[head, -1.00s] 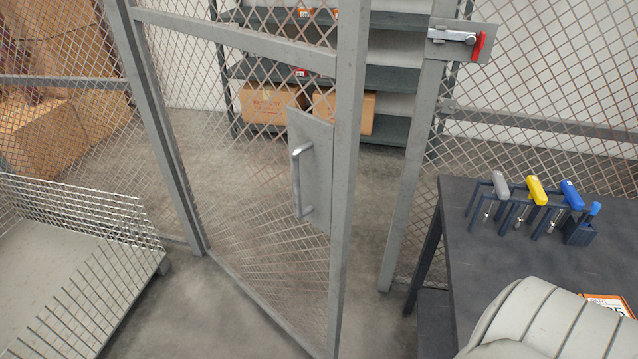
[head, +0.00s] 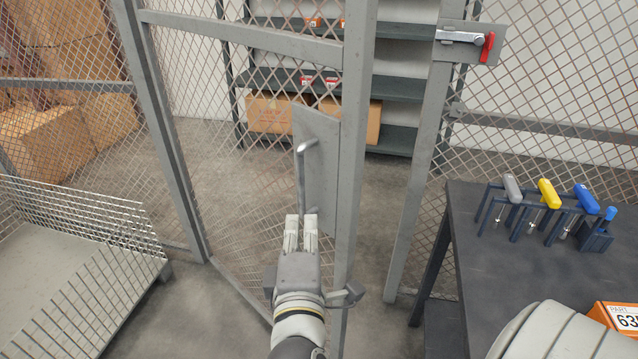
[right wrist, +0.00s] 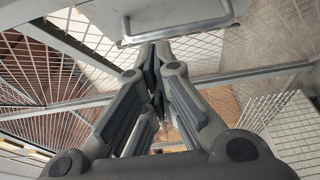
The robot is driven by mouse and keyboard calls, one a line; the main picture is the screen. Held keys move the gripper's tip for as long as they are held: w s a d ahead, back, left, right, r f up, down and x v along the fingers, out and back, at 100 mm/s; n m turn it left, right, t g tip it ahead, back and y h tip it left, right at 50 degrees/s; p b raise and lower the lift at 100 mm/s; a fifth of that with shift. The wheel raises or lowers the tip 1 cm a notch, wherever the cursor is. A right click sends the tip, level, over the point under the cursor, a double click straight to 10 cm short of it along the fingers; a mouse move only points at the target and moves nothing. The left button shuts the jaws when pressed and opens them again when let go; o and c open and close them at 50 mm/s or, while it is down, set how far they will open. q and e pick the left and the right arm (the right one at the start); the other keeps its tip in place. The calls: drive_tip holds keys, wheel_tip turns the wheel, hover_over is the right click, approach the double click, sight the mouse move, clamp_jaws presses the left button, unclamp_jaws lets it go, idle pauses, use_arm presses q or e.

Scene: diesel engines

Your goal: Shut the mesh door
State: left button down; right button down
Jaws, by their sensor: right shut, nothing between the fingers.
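The mesh door (head: 356,150) stands ajar in the head view, its free edge swung towards me and apart from the grey latch post (head: 412,190). Its upright bar handle (head: 300,180) sits on a grey plate (head: 322,165). The handle also shows in the right wrist view (right wrist: 178,36), just beyond the fingertips. My right gripper (head: 301,218) is shut and empty at the handle's lower end; I cannot tell whether it touches. It also shows in the right wrist view (right wrist: 158,50). A latch with a red tip (head: 487,48) is on the post. My left gripper is not in view.
A dark workbench (head: 530,262) with several colored-handled tools stands at the right, with an orange-and-white part box (head: 622,318). A wire-sided bin (head: 75,260) stands at the left. Shelves (head: 295,82) with cardboard boxes are behind the door.

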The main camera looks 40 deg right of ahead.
drive_tip(key=p, duration=0.3)
approach(318, 166)
drive_tip(key=w+a, duration=0.1)
drive_tip(key=w, duration=0.2)
drive_tip(key=d, duration=0.1)
drive_tip(key=d+p, duration=0.1)
drive_tip(key=d, duration=0.1)
drive_tip(key=shift+w+d+r, duration=0.2)
drive_tip(key=shift+w+d, duration=0.05)
